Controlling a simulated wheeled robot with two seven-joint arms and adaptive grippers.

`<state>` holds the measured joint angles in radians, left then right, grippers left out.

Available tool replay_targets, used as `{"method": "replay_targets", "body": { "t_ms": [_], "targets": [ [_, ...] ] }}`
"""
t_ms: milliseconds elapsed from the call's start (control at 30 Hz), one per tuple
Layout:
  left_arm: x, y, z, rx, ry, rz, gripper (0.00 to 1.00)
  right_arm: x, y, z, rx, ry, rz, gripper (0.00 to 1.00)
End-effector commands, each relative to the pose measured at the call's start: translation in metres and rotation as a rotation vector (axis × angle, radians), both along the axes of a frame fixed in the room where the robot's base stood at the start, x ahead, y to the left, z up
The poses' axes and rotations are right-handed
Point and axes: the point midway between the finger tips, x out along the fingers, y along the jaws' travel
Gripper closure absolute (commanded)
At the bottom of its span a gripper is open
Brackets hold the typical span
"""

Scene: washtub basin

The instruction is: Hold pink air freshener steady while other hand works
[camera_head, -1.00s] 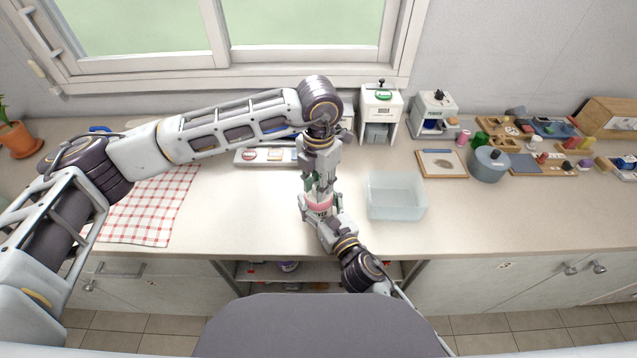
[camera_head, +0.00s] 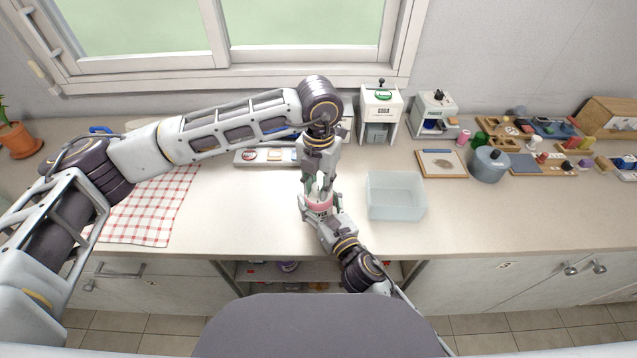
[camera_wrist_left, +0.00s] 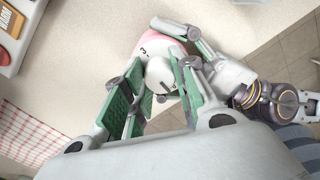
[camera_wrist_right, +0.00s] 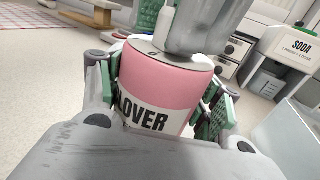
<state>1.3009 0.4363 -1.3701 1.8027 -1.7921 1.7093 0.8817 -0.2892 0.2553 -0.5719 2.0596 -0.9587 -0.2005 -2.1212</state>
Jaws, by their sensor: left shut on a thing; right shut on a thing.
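The pink air freshener (camera_head: 317,202) is a can standing upright over the counter left of the clear bin. In the right wrist view its pink side (camera_wrist_right: 168,78) shows a white band with black letters ending in "LOVER". My right gripper (camera_head: 322,212) is shut around its body from the front. My left gripper (camera_head: 319,188) comes down from above and is shut on the white top piece (camera_wrist_left: 160,74) of the air freshener, its green pads on either side. Whether the can's base touches the counter is hidden.
A clear bin (camera_head: 396,212) stands close on the right. A checked cloth (camera_head: 150,213) lies at left. A white tray (camera_head: 250,157) and two dispensers (camera_head: 380,115) (camera_head: 435,117) stand behind. A framed board (camera_head: 441,163) and a grey-blue pot (camera_head: 489,165) are farther right.

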Motion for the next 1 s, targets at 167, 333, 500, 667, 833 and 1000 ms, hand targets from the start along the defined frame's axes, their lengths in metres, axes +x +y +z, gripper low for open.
{"method": "replay_targets", "body": {
  "t_ms": [167, 333, 500, 667, 833, 1000],
  "targets": [
    [0.0, 0.0, 0.0, 0.0, 0.0, 0.001, 0.55, 0.0, -0.001, -0.002, -0.002, 0.004, -0.002, 0.67],
    [0.0, 0.0, 0.0, 0.0, 0.0, 0.0, 0.49, 0.0, -0.001, -0.002, -0.002, 0.004, -0.002, 0.67],
    [0.0, 0.0, 0.0, 0.0, 0.0, 0.0, 0.49, 0.0, -0.001, -0.002, -0.002, 0.004, -0.002, 0.67],
    [0.0, 0.0, 0.003, 0.0, -0.001, 0.0, 0.49, 0.0, -0.001, -0.002, -0.002, 0.004, -0.002, 0.67],
    [0.0, 0.0, 0.015, -0.002, -0.001, -0.001, 0.49, 0.0, 0.0, -0.002, -0.002, 0.004, -0.001, 0.67],
    [0.0, -0.001, 0.036, -0.001, -0.002, -0.001, 0.49, 0.0, 0.0, -0.002, -0.001, 0.004, -0.001, 0.67]
  ]
}}
